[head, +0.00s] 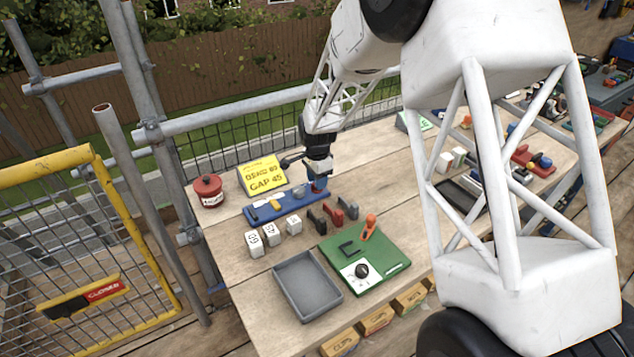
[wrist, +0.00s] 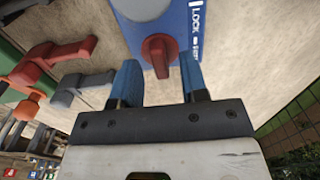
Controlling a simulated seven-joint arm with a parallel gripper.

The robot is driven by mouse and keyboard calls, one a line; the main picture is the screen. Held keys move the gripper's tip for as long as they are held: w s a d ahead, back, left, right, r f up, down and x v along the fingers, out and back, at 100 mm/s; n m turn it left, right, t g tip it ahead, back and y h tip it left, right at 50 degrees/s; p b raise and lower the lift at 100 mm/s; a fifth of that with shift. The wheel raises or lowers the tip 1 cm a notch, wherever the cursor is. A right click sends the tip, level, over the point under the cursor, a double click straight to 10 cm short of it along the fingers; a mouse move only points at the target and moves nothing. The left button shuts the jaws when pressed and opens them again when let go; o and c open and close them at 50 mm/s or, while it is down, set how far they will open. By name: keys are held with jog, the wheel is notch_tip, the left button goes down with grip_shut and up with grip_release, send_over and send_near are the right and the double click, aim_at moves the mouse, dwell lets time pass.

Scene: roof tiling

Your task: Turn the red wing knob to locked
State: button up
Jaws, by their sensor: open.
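The red wing knob (wrist: 159,56) sits on the end of a blue panel in the wrist view, its wing running roughly up and down the picture. White lettering on the panel (wrist: 176,22), reading LOCK with smaller marks, is right of the knob. My gripper (wrist: 161,80) is open, with one blue finger on each side of the knob's near end; whether either touches it I cannot tell. In the head view my gripper (head: 318,182) is over the right end of the blue panel (head: 275,213) and mostly hides the knob.
Red and grey handle-like parts (wrist: 55,60) lie left of the fingers; in the head view, dark and red clips (head: 334,213) stand close by. White numbered blocks (head: 270,236), a grey tray (head: 283,272), a green board (head: 391,268), a yellow sign (head: 251,169) and a red pot (head: 208,194) surround the panel.

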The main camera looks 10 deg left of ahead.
jog(key=shift+f, duration=0.65)
grip_shut()
